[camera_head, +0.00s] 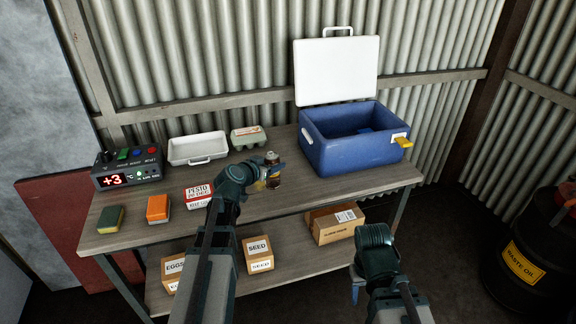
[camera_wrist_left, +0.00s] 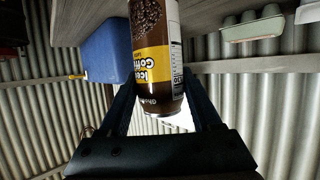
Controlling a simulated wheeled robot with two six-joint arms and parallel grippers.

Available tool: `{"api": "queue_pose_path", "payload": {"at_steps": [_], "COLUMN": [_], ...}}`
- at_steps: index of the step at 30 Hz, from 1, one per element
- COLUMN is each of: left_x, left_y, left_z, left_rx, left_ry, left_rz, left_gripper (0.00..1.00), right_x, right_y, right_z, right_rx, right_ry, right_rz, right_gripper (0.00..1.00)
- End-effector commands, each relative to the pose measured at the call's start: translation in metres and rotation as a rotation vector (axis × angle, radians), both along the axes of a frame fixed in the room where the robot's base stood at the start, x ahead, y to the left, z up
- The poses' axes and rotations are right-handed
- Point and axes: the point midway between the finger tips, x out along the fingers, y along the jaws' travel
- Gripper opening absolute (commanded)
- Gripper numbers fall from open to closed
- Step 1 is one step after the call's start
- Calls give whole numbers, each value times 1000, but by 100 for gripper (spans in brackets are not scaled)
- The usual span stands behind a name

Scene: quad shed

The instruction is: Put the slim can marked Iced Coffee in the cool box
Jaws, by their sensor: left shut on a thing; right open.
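The slim Iced Coffee can (camera_head: 272,171) is brown with a yellow band. In the left wrist view the can (camera_wrist_left: 155,60) stands between my fingers with its label readable. My left gripper (camera_head: 268,176) is shut on the can over the bench; whether the can touches the bench top I cannot tell. The blue cool box (camera_head: 350,158) stands at the right end of the bench with its white lid (camera_head: 336,70) raised. It also shows in the left wrist view (camera_wrist_left: 103,62). My right gripper (camera_head: 358,285) is low in front of the bench, mostly hidden by its own arm.
On the bench (camera_head: 330,200) are a white tray (camera_head: 197,149), an egg carton (camera_head: 248,137), a pesto box (camera_head: 198,195), an orange block (camera_head: 158,208), a sponge (camera_head: 110,219) and a display unit (camera_head: 128,168). Bench room between can and cool box is clear.

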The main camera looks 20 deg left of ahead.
Motion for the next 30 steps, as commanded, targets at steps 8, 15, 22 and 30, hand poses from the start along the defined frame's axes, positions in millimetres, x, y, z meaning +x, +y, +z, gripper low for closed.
{"api": "queue_pose_path", "payload": {"at_steps": [8, 15, 22, 30], "left_x": [58, 78, 78, 78], "left_y": [-41, -57, -58, -58], "left_z": [-7, -9, -11, -41], "left_rx": [0, 0, -1, -1], "left_ry": [-1, 0, -1, -1], "left_rz": [-2, 0, 1, 1], "left_gripper": [0, 0, 0, 0], "right_x": [0, 0, 0, 0], "right_y": [0, 0, 0, 0], "right_z": [-7, -9, -11, -41], "right_rx": [0, 0, 0, 0], "right_ry": [0, 0, 0, 0], "right_rz": [0, 0, 0, 1], "right_gripper": [50, 50, 50, 50]}}
